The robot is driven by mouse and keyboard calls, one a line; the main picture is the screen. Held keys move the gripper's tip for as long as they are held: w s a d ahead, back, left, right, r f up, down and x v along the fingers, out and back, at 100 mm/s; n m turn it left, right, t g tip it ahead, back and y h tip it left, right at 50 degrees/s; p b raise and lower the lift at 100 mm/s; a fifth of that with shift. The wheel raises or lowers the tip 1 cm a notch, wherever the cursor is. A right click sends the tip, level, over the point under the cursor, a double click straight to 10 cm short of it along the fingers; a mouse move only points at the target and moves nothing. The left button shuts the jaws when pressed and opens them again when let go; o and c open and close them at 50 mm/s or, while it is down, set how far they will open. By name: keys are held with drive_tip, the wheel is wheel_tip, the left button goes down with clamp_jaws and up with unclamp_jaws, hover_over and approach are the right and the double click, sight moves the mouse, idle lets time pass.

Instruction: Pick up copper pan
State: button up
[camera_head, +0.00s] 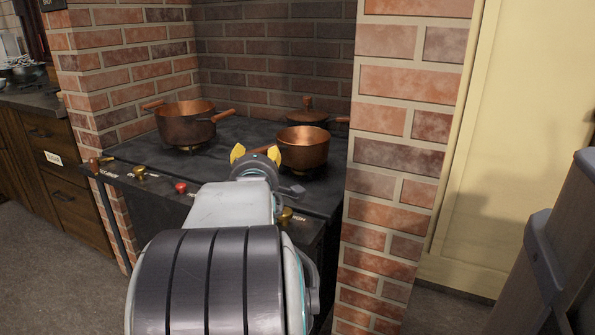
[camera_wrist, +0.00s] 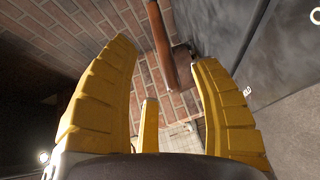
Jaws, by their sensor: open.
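A copper pan (camera_head: 303,153) sits on the dark stove top, right of centre in the head view, with a brown handle (camera_head: 262,149) pointing left. My gripper (camera_head: 256,154) is at the pan's left side, by this handle. I cannot tell how deep the handle sits between the fingers. The pan's bowl cannot be made out in the wrist view.
A larger copper pot (camera_head: 186,127) with two handles stands at the stove's back left. A lidded copper pot (camera_head: 307,115) stands behind the pan. Brick walls enclose the stove, with a brick pillar (camera_head: 397,150) close on the right. Knobs line the stove's front edge.

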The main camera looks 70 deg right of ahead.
sight(264, 150)
drive_tip(key=shift+s+d+f+h+b, duration=0.15)
drive_tip(key=shift+s+d+f+b, duration=0.1)
drive_tip(key=shift+d+b, duration=0.15)
drive_tip(key=shift+s+d+f+h+b, duration=0.15)
drive_tip(key=shift+s+d+b, duration=0.1)
drive_tip(key=shift+d, duration=0.2)
drive_tip(key=shift+b+x, duration=0.85)
drive_tip(key=shift+x, duration=0.35)
drive_tip(key=shift+b+x, duration=0.3)
drive_tip(key=shift+x, duration=1.9)
drive_tip(key=shift+o, duration=0.2)
drive_tip(key=shift+r, duration=0.1)
clamp_jaws()
drive_tip(key=shift+r, duration=0.15)
